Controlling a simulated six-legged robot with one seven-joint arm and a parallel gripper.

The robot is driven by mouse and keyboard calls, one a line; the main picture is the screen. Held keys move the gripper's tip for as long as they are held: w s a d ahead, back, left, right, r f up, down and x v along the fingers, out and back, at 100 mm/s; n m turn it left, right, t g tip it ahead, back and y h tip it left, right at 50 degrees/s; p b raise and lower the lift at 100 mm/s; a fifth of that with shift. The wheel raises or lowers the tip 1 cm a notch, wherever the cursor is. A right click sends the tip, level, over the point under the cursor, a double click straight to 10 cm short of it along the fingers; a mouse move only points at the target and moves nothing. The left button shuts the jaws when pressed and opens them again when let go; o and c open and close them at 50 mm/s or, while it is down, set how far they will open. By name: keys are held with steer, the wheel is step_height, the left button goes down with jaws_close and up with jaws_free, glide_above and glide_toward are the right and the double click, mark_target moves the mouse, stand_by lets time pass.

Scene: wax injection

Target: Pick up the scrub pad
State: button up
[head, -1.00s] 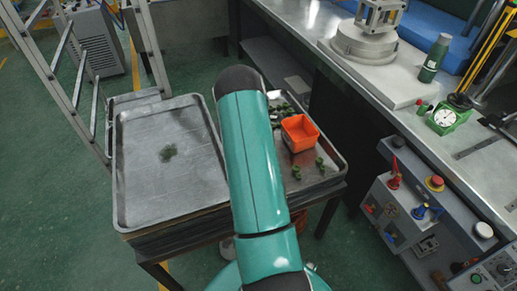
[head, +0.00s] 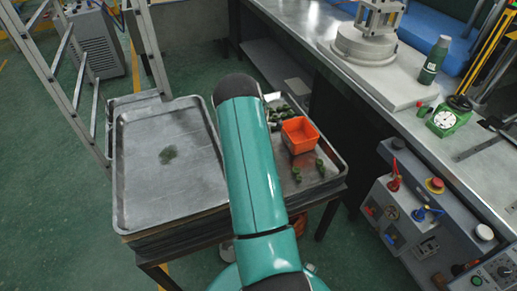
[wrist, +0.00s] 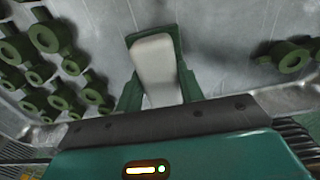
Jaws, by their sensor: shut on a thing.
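The scrub pad (wrist: 158,76) shows in the wrist view as a pale, off-white block with rounded edges. My gripper (wrist: 153,38) has its dark green fingers on both sides of the pad and is shut on it. The pad lies lengthwise between the fingers. Whether it touches the metal tray (wrist: 222,55) behind it or is clear of it, I cannot tell. In the head view my own teal arm hides the gripper and the pad.
Several green ring-shaped parts (wrist: 48,37) lie left of the gripper, and more (wrist: 290,57) lie right. In the head view an orange bin (head: 299,135) stands on the right tray. A workbench (head: 300,25) stands at right.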

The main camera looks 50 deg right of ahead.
steer(key=shift+r, duration=0.5)
steer(key=s+a+r, duration=0.8)
steer(key=a+r, duration=0.3)
steer(key=r, duration=0.1)
steer(key=shift+s, duration=0.4)
steer(key=o, duration=0.3)
steer(key=shift+c, duration=0.9)
